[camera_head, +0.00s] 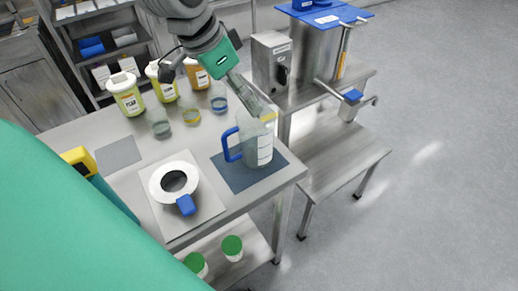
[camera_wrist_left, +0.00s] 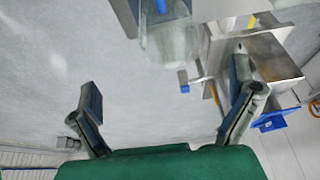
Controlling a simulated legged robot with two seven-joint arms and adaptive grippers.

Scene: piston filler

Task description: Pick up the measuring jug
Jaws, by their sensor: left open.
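The measuring jug (camera_head: 258,148) is clear with a blue handle on its left side. It stands upright on a dark blue mat (camera_head: 232,180) near the right front corner of the steel table. My left gripper (camera_head: 250,97) is just above and behind the jug in the head view, with its fingers pointing down toward the jug's top. In the left wrist view the fingers of this gripper (camera_wrist_left: 165,88) are spread apart with nothing between them. The jug (camera_wrist_left: 172,45) shows there at the top, beyond the fingers. My right gripper is not in view.
A white ring-shaped funnel (camera_head: 157,190) with a blue handle lies on a light mat left of the jug. Several labelled tubs (camera_head: 126,93) and small glasses stand at the table's back. A steel filler machine (camera_head: 317,50) stands at the back right.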

